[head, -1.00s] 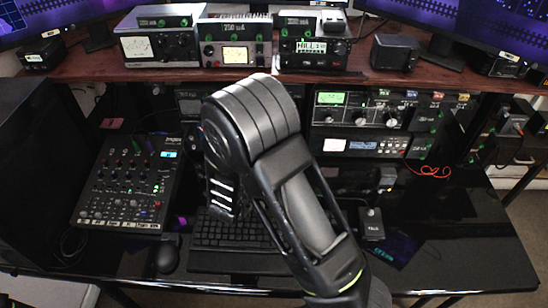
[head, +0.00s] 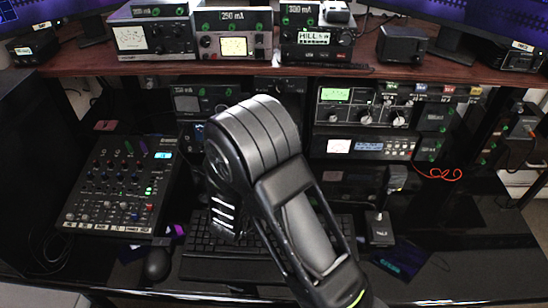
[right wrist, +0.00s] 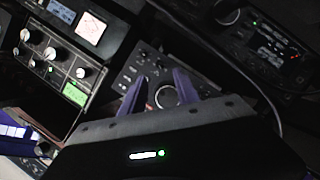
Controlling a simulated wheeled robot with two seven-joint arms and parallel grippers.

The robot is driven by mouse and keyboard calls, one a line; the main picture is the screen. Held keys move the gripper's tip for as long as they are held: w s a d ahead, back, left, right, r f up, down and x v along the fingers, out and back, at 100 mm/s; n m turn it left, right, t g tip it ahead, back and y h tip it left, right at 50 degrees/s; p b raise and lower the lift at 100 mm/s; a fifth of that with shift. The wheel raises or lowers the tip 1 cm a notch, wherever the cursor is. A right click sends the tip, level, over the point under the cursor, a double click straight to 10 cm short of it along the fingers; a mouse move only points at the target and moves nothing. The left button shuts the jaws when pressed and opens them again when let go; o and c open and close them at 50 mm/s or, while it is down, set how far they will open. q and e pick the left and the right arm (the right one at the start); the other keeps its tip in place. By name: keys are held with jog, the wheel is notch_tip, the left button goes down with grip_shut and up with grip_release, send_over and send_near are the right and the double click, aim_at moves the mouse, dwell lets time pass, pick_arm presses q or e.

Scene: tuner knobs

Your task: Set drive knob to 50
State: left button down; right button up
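In the right wrist view, a dark panel (right wrist: 137,65) with small knobs lies ahead of my right gripper (right wrist: 160,76). The two purple fingers are apart, with nothing seen held. A round silver-rimmed knob (right wrist: 166,97) shows between them; I cannot tell whether they touch it. No drive label or knob setting is readable. In the head view, my right arm rises through the middle and hides its gripper and part of the equipment behind it. My left gripper is not in view.
Metered units (head: 233,37) line the wooden shelf (head: 95,66). A tuner with white knobs (head: 360,107) is right of my arm; it also shows in the right wrist view (right wrist: 50,53). A mixer (head: 120,185) is at left. A keyboard (head: 205,258) and small boxed device (head: 379,229) flank my arm.

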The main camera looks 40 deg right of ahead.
jog(key=x, duration=0.7)
jog(key=shift+w+d, duration=0.2)
jog(key=shift+c, duration=0.3)
grip_shut()
